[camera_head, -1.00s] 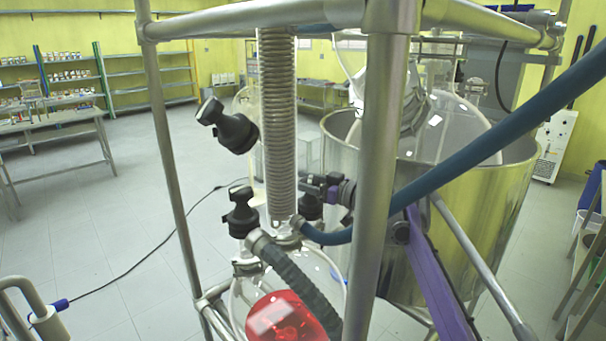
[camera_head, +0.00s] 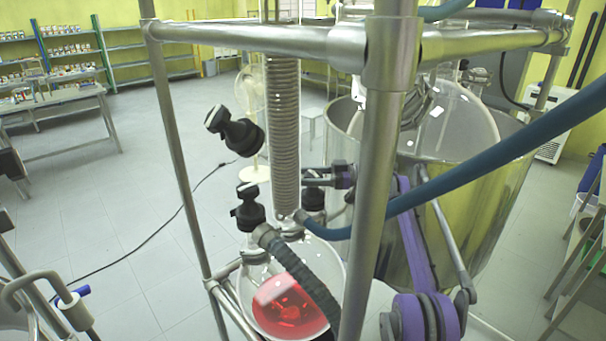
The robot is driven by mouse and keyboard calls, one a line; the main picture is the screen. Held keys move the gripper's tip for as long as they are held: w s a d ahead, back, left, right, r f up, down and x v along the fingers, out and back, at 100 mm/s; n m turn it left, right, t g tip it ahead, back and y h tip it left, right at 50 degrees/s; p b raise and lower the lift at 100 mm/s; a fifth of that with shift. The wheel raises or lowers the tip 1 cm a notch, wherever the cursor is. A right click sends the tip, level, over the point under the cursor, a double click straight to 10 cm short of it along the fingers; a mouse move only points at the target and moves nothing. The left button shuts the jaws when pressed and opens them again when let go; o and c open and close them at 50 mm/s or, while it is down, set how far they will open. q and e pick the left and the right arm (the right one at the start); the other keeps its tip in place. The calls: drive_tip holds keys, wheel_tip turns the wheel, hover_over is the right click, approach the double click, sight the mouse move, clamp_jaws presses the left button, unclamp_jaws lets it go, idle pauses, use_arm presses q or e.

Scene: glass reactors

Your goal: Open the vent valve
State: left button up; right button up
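Several black-knobbed valves sit on the glassware; I cannot tell which is the vent valve. One tilted black knob (camera_head: 235,130) is left of the coiled glass condenser (camera_head: 284,135). A second black knob (camera_head: 249,207) stands upright on the flask's left neck. A third black valve (camera_head: 313,192) is right of the condenser, partly hidden. My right gripper (camera_head: 321,177), on a purple arm, reaches from behind the metal post to this third valve. It overlaps the valve's top in view; contact and finger opening are unclear. My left gripper is out of view.
A round flask (camera_head: 258,322) holds red liquid below the condenser. A metal post (camera_head: 373,170) and top rail (camera_head: 260,37) frame the glassware. A blue hose (camera_head: 480,155) crosses the right side. A large steel vessel (camera_head: 480,220) stands behind my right arm. Open floor lies left.

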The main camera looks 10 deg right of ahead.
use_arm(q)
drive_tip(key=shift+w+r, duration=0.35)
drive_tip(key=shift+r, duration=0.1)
use_arm(e)
drive_tip(key=shift+s+n+g, duration=0.2)
drive_tip(key=shift+n+g, duration=0.4)
drive_tip(key=shift+g, duration=0.3)
drive_tip(key=o, duration=1.4)
drive_tip(key=shift+a, duration=0.1)
drive_tip(key=shift+c, duration=0.2)
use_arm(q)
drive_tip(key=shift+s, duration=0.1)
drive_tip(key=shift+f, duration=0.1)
